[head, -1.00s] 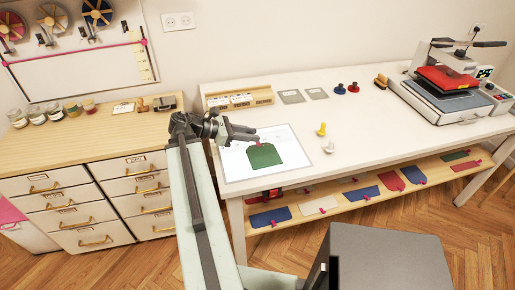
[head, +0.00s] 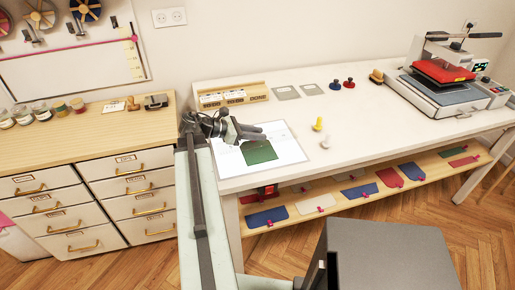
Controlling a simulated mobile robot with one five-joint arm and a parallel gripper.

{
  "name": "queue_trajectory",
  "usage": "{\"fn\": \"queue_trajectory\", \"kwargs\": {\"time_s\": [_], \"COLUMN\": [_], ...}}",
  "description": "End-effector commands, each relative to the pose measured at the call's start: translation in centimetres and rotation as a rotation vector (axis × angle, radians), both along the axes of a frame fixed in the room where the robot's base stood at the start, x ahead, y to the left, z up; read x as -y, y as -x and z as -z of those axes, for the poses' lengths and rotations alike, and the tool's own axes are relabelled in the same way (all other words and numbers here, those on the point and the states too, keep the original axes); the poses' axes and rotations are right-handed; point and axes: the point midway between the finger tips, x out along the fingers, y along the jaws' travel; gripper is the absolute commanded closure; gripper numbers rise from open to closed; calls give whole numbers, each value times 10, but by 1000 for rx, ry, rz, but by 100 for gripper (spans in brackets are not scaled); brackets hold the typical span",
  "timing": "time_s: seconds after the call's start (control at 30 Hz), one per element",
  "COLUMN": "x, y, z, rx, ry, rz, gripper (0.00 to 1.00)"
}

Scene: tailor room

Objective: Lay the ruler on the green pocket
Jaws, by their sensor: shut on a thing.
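The green pocket (head: 259,152) lies flat on a white sheet or board (head: 289,149) at the near left corner of the white table. My gripper (head: 263,130) is at the pocket's far edge, its dark fingers together and pointing right. It is shut on the pocket, it seems by the pink tab there, which the fingers now hide. I cannot make out a ruler in this view.
A wooden tray (head: 232,95), grey plates (head: 285,92), stamps (head: 349,83) and a heat press (head: 441,78) stand farther back. A yellow piece (head: 318,124) and a white one (head: 325,142) stand close by on the right. The table's middle is clear.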

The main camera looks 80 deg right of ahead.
Motion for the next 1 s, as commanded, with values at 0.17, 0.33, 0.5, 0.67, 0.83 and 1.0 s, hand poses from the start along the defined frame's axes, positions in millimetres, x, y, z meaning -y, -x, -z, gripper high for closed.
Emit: {"fn": "queue_trajectory", "kwargs": {"time_s": [0.17, 0.33, 0.5, 0.67, 0.83, 1.0], "x": [0, 0, 0, 0, 0, 0], "y": [0, 0, 1, 1, 1, 1], "z": [21, 39, 34, 40, 40, 40], "rx": [0, 0, 0, 0, 0, 0], "ry": [0, 0, 0, 0, 0, 0], "rz": [0, 1, 1, 1, 2, 2], "gripper": [100, 100, 100, 100, 52, 52]}}
